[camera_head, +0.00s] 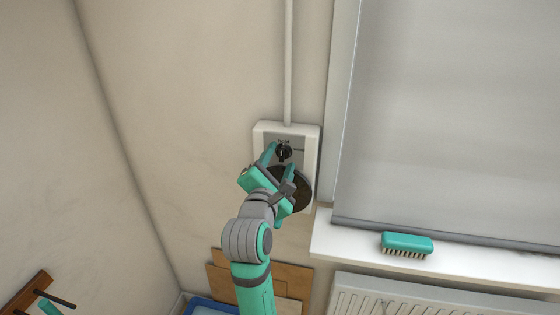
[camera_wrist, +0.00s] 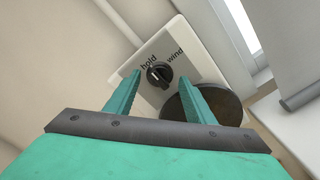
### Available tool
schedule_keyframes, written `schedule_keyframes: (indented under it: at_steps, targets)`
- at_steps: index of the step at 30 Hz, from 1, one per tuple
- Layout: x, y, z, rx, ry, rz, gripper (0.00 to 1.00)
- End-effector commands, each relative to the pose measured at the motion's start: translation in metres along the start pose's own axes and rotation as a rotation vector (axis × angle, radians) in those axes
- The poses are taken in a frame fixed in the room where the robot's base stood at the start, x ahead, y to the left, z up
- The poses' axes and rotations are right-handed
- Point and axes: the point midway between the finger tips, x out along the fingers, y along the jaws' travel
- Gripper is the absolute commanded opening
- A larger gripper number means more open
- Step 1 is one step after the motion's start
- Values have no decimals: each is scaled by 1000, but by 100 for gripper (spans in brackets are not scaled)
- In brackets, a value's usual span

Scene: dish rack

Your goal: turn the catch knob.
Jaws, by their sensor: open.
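The catch knob (camera_head: 284,151) is a small black knob with a pale mark on its face. It sits on a grey panel on a white wall box (camera_head: 260,134). In the wrist view the knob (camera_wrist: 159,74) lies ahead of and between my fingertips, with the words "hold" and "wind" printed above it. My gripper (camera_head: 279,158) is open, its two teal fingers reaching toward the knob. In the wrist view my gripper (camera_wrist: 163,82) holds nothing; I cannot tell whether a finger touches the knob. A round dark disc (camera_wrist: 222,106) on the box is partly hidden behind the right finger.
A white conduit (camera_head: 288,62) runs up from the box. To the right are a lowered grey blind (camera_head: 450,110) and a white sill (camera_head: 345,243) bearing a teal brush (camera_head: 407,244). A radiator (camera_head: 400,297) and brown boards (camera_head: 292,280) are below. The wall left of the box is clear.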

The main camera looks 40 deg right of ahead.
Motion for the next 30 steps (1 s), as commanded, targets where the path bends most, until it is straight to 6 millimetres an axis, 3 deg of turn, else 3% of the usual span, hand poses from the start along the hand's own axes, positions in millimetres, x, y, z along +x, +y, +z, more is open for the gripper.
schedule_keyframes:
  at_steps: [30]
  targets:
    - [-24,0,0,1,0,1,49]
